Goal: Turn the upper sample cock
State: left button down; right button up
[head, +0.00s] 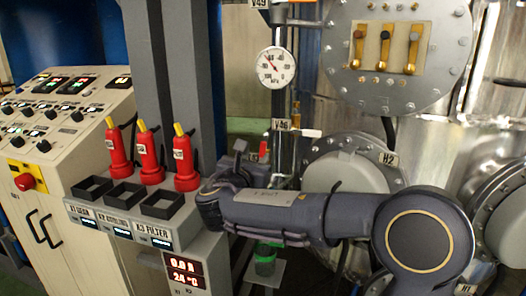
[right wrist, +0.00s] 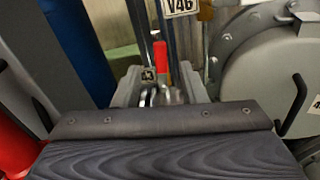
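I cannot tell which of these is the upper sample cock. My right gripper (head: 241,152) is just left of the red handle in the head view. In the right wrist view its two grey fingers (right wrist: 162,90) stand apart, with the red handle and shiny pipework seen between and beyond them. Contact is not visible. My left gripper is out of view.
A round gauge (head: 276,67) is above on the pipe. Several red bottles (head: 151,160) stand behind black square trays (head: 163,203) at left. Large flanged vessel covers (head: 345,163) crowd the right. A green-filled container (head: 265,262) is below my arm.

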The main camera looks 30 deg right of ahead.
aim_at(263, 147)
jog(key=p+x, duration=0.1)
jog(key=x, duration=0.6)
jog(key=shift+w+d, duration=0.15)
jog(key=shift+d, duration=0.15)
grip_shut()
